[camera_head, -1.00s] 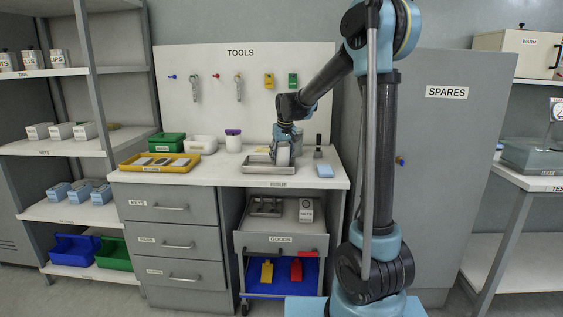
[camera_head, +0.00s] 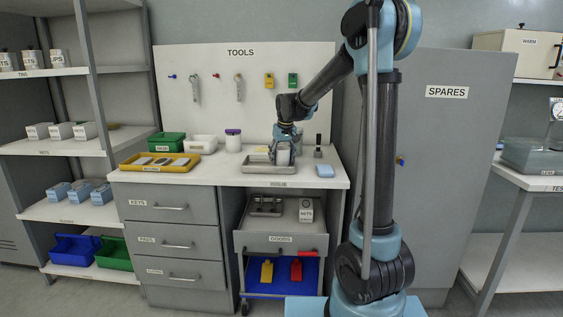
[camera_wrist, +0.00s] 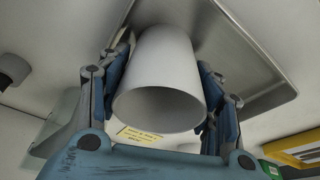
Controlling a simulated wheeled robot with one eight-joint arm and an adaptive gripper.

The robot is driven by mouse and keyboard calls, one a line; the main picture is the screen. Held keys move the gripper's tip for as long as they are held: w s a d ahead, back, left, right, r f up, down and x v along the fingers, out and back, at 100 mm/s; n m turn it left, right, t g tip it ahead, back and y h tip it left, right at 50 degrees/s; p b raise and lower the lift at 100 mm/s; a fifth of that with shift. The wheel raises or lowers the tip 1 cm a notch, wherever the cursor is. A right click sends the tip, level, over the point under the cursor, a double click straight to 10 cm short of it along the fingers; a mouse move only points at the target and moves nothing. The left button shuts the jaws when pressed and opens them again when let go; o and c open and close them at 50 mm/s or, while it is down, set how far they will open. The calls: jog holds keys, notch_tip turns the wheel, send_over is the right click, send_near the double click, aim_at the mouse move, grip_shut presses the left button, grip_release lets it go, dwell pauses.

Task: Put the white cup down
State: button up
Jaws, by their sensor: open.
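The white cup (camera_head: 282,157) stands in the metal tray (camera_head: 250,168) on the worktop, between the fingers of my gripper (camera_head: 284,152). In the wrist view the cup (camera_wrist: 160,75) has its open mouth towards the camera and its far end at the tray (camera_wrist: 255,60). The blue fingers of my gripper (camera_wrist: 163,85) are open on either side of it. Whether a finger still touches the cup's side is hard to tell. The cup's base is not clearly seen.
A yellow tray (camera_head: 178,171), a green bin (camera_head: 166,143), a white bin (camera_head: 201,143) and a purple-lidded jar (camera_head: 233,141) are to the left. A blue block (camera_head: 325,171) and a dark upright tool (camera_head: 318,147) are close on the right. The tool board (camera_head: 240,100) is behind.

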jog(key=v, duration=1.1)
jog(key=shift+s+d, duration=0.2)
jog(key=s+d+f+m, duration=0.1)
jog(key=s+d+f, duration=0.2)
jog(key=s+d, duration=0.55)
jog(key=s+d+f+m, duration=0.1)
jog(key=s+d+f, duration=0.4)
jog(key=s, duration=0.7)
jog(key=s+d+f+m, duration=0.1)
jog(key=s+d+f, duration=0.2)
jog(key=s+f, duration=0.3)
jog(key=s+d+f+m+g+h, duration=0.1)
jog(key=s+d+f, duration=0.3)
jog(key=s+f, duration=0.3)
jog(key=s, duration=0.4)
jog(key=shift+s+f, duration=0.2)
jog(key=shift+s, duration=0.15)
jog(key=shift+d, duration=0.1)
